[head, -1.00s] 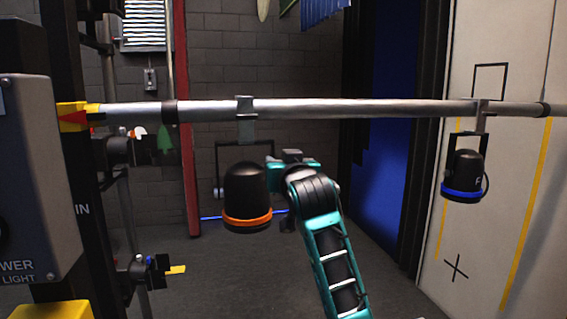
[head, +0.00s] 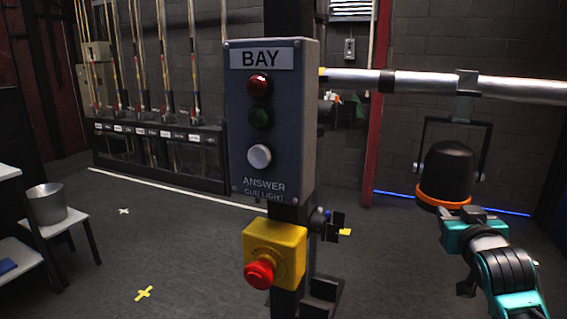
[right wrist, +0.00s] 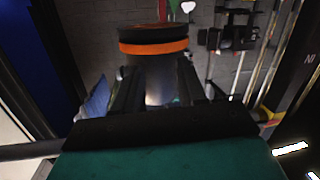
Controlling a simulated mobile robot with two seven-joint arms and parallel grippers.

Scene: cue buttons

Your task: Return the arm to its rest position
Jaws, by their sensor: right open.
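My right gripper (head: 462,237) is at the right of the head view, on a teal and black arm coming up from the lower right. It appears just below a black stage lamp with an orange ring (head: 445,180) that hangs from a metal pipe. In the right wrist view my right gripper (right wrist: 157,88) has its dark fingers apart with nothing gripped. The lamp's black body and orange ring (right wrist: 153,46) show beyond the fingers; whether they touch is unclear. My left gripper is not in view.
A grey BAY box (head: 270,125) with red and green lights and a white button stands on a dark post at centre. A yellow box with a red stop button (head: 262,274) sits below it. The metal pipe (head: 420,84) crosses the right side.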

